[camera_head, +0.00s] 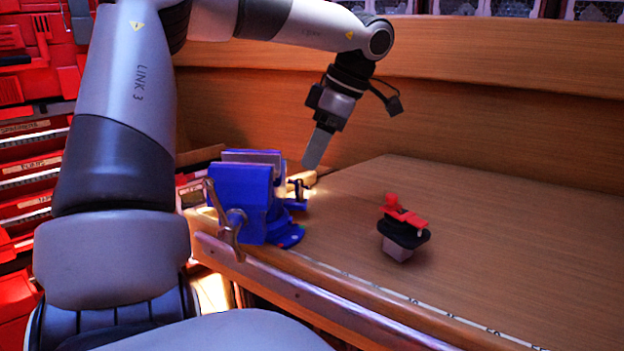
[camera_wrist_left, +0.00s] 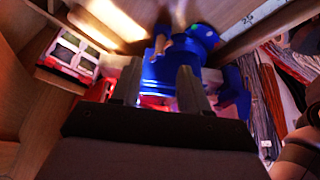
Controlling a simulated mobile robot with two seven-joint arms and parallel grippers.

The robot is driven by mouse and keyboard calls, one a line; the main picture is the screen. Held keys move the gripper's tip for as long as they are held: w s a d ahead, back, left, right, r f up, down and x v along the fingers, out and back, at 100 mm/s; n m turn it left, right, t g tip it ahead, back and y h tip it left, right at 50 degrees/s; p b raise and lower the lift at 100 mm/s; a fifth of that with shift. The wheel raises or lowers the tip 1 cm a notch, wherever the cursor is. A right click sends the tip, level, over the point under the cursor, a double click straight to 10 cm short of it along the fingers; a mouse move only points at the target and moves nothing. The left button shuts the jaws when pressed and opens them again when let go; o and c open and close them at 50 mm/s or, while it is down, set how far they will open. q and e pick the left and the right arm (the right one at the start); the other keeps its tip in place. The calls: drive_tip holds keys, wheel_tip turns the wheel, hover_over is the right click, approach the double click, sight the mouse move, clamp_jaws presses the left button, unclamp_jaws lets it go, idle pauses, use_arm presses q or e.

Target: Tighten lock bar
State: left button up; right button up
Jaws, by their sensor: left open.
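A blue bench vise (camera_head: 240,195) stands at the front left edge of the wooden workbench in the head view. Its long metal handle (camera_head: 232,228) hangs at the front. A small dark bar (camera_head: 299,192) sticks out at the vise's right side, and I take it to be the lock bar. My left gripper (camera_head: 313,158) hangs above and behind this bar, fingers pointing down, apart from it. In the left wrist view the two fingers (camera_wrist_left: 160,88) are spread with a gap, and the blue vise (camera_wrist_left: 180,75) shows beyond them. My right gripper is in neither view.
A red and black object with a grey block (camera_head: 403,232) sits on the workbench (camera_head: 500,240), right of the vise. A wooden back panel (camera_head: 480,110) rises behind. Red drawers (camera_head: 30,185) stand at the left. The bench's right part is clear.

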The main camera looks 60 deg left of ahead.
sight(299, 190)
use_arm(q)
drive_tip(key=x, duration=0.6)
drive_tip(key=shift+s+f, duration=0.1)
drive_tip(key=shift+f, duration=0.05)
drive_tip(key=shift+c, duration=0.3)
